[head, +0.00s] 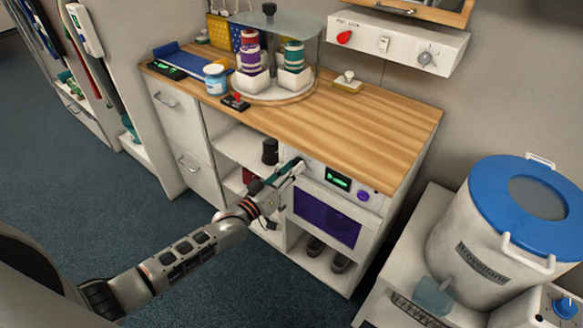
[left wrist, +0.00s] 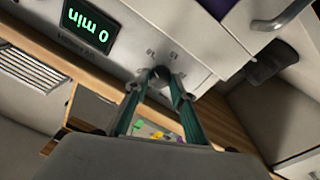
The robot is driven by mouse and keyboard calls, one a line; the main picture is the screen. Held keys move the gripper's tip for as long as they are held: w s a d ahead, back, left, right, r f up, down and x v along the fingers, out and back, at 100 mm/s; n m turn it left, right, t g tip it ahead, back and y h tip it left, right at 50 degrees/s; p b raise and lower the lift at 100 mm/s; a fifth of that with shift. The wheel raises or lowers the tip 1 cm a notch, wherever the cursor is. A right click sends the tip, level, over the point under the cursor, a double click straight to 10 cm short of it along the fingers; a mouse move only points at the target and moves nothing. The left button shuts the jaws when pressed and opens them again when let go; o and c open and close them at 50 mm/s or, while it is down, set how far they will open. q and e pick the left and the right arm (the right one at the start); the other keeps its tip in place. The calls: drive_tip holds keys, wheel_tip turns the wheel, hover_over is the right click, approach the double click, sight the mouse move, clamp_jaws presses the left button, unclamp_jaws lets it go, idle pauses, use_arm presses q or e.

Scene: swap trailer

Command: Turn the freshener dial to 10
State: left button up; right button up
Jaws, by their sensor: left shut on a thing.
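The dial is a small dark knob (left wrist: 160,76) on a white panel, seen upside down in the left wrist view, with small numbers printed around it. Its pointer setting cannot be read. My left gripper (left wrist: 162,90) is shut on the knob, with a green-dark finger on each side. In the head view my left gripper (head: 298,166) reaches the left end of the white front panel of a cabinet unit, and its fingers hide the knob. A green display (head: 338,179) sits right of it; in the left wrist view the display (left wrist: 88,27) reads "0 min".
A purple button (head: 363,196) is right of the display, above a dark purple window (head: 326,219). The wooden counter (head: 370,125) overhangs the panel. A blue-lidded pot (head: 480,235) stands at the right.

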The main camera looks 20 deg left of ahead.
use_arm(q)
drive_tip(key=shift+m, duration=0.6)
drive_tip(key=o, duration=1.1)
drive_tip(key=v, duration=1.2)
